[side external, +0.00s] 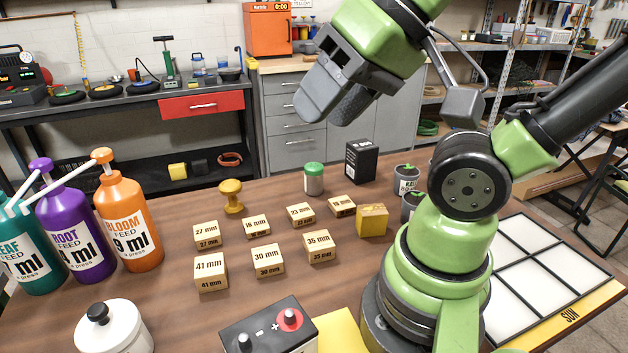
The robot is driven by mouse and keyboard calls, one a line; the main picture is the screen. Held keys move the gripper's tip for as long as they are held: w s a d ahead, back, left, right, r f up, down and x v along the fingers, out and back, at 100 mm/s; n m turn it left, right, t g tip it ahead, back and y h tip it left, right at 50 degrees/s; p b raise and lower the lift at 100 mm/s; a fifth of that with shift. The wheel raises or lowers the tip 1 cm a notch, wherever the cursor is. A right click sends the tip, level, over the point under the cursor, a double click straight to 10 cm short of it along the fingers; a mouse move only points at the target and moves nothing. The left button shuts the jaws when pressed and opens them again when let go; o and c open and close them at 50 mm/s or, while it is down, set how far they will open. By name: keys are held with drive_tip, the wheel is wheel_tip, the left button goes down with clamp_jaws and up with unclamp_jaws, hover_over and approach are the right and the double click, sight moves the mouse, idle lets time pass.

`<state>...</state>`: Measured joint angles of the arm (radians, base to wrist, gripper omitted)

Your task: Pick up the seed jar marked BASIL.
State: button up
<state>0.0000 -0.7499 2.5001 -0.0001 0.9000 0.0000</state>
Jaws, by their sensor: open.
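A small clear jar with a green lid (314,180) stands upright on the table, behind the wooden blocks. It looks like a seed jar, but I cannot read BASIL or any other mark on it. No other jar of this kind is in view. My gripper (328,110) is open and empty, high above the table and above the jar in the picture, clear of everything. Its two grey fingers point down and to the left.
Several wooden blocks marked in mm (267,260) stand in front of the jar. Feed bottles (128,222) stand at left. A white-panelled tray (545,262) lies at right.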

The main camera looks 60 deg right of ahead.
drive_tip(key=o, duration=0.7)
drive_tip(key=shift+c, duration=0.2)
drive_tip(key=shift+w, duration=0.1)
drive_tip(key=m+g+h, duration=0.4)
drive_tip(key=m+h, duration=0.1)
drive_tip(key=m, duration=0.1)
hover_over(314, 165)
drive_tip(key=s+a, duration=0.1)
drive_tip(key=a, duration=0.1)
drive_tip(key=f, duration=2.1)
drive_tip(key=shift+s+d, duration=0.2)
drive_tip(key=shift+h, duration=0.3)
drive_tip(key=shift+x, duration=2.95)
